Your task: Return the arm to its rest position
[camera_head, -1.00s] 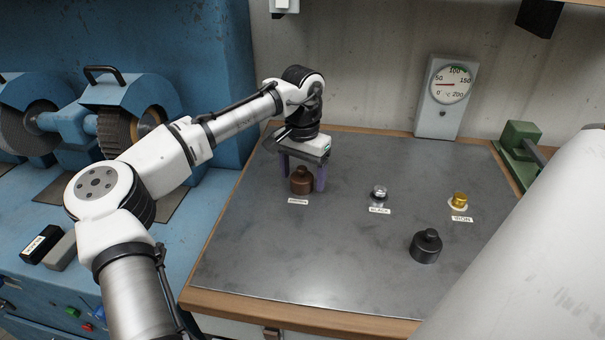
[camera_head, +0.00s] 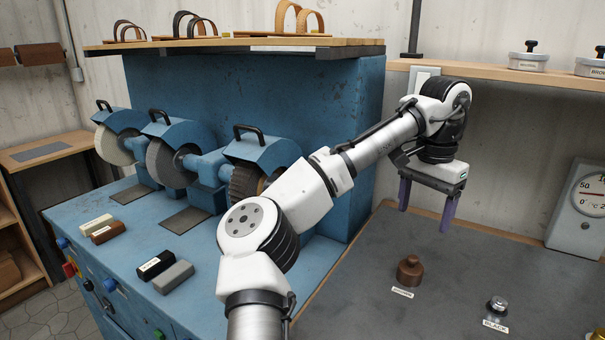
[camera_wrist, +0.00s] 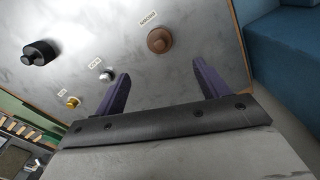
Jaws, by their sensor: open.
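My gripper (camera_head: 425,207) is open and empty, with its two purple fingers pointing down, raised above the back part of the grey-topped table (camera_head: 345,290). It also shows in the wrist view (camera_wrist: 165,85), with nothing between its fingers. A brown knobbed weight-like piece (camera_head: 410,270) stands on the table below and in front of the gripper, apart from it, behind a small label. In the wrist view the same brown piece (camera_wrist: 159,40) lies beyond the fingertips.
A blue grinding machine (camera_head: 340,120) with several wheels stands left of the table. A gauge (camera_head: 585,205) stands at the right edge. A small silver piece (camera_head: 497,304) sits by a BLACK label. A black knobbed piece (camera_wrist: 40,52) and a gold piece (camera_wrist: 72,102) also stand on the table.

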